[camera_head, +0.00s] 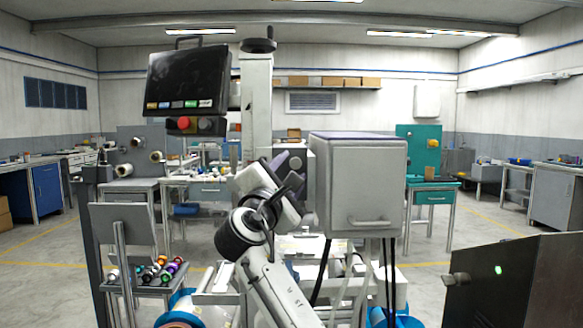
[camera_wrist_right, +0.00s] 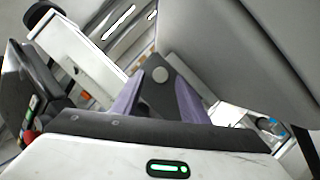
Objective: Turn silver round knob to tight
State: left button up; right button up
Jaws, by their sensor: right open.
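A small silver round knob (camera_wrist_right: 160,75) sits on a dark grey plate (camera_wrist_right: 157,90) in the right wrist view. It appears between the purple fingers of my right gripper (camera_wrist_right: 164,84), which is open; I see no finger touching it. In the head view my right gripper (camera_head: 284,170) is raised at the column, just left of the grey box; the knob cannot be made out clearly there. How deep the knob lies between the fingers cannot be told. My left gripper is not in view.
A large grey box (camera_head: 360,185) stands close on the right of my gripper. A black display panel (camera_head: 188,80) with a red button (camera_head: 184,123) hangs left of the white column (camera_head: 257,110). A tray of coloured reels (camera_head: 155,272) is lower left. A dark cabinet (camera_head: 520,285) is lower right.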

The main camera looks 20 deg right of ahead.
jog(key=shift+w+d+r, duration=0.15)
jog(key=shift+w+d, duration=0.25)
jog(key=shift+w, duration=0.15)
grip_shut()
jog(key=shift+m, duration=0.3)
